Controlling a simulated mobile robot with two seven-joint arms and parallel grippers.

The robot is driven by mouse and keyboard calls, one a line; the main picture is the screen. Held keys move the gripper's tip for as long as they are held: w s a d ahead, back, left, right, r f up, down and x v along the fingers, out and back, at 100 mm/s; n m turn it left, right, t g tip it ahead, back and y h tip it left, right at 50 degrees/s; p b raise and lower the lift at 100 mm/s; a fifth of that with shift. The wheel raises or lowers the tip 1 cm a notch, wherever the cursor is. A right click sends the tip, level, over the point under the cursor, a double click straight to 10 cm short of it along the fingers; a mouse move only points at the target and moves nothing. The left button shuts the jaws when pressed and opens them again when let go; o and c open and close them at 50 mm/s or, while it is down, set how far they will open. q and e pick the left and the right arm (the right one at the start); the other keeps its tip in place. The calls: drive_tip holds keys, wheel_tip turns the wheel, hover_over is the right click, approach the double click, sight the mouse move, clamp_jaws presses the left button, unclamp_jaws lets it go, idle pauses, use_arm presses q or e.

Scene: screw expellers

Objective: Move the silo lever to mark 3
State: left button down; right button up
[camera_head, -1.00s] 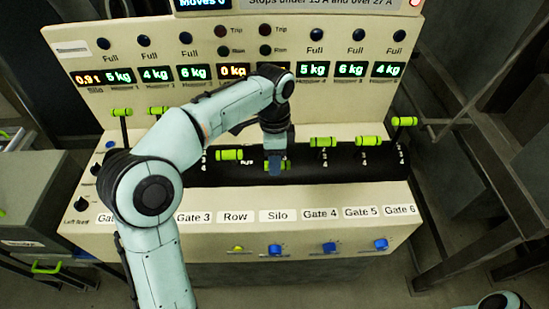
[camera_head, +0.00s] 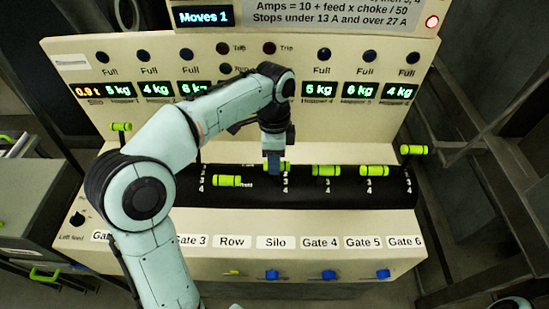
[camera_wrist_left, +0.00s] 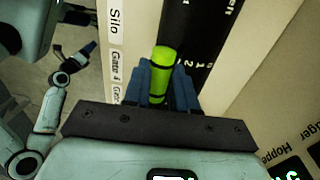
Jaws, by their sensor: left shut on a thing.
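The silo lever's green handle (camera_head: 285,167) stands above the Silo label (camera_head: 276,242) on the console. My left gripper (camera_head: 274,160) comes down on it from above and is shut on it. In the left wrist view the handle (camera_wrist_left: 160,75) sits between the blue fingers (camera_wrist_left: 161,88), its end sticking out past them. Small numerals are beside the lever; in the head view 3 and 4 show below the handle, and in the wrist view 1 and 2 show beside the fingers. The exact mark is unclear. My right gripper (camera_wrist_left: 84,50) seems to show small in the wrist view, its opening unclear.
Row lever handle (camera_head: 228,181) is left of the silo lever; Gate 4 (camera_head: 326,171) and Gate 5 (camera_head: 374,171) handles are close on its right. Gate 6 handle (camera_head: 413,150) stands higher. The display (camera_head: 203,17) reads Moves 1. My left arm hides some left levers.

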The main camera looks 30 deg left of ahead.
use_arm(q)
drive_tip(key=shift+s+f, duration=0.3)
drive_tip(key=shift+f, duration=0.1)
drive_tip(key=c, duration=1.1)
unclamp_jaws()
drive_tip(key=shift+c, duration=0.2)
drive_tip(key=shift+o, duration=1.1)
drive_tip(key=shift+w, duration=0.2)
drive_tip(key=shift+w+a, duration=0.1)
drive_tip(key=shift+r, duration=0.1)
use_arm(e)
drive_tip(key=shift+s+f, duration=0.1)
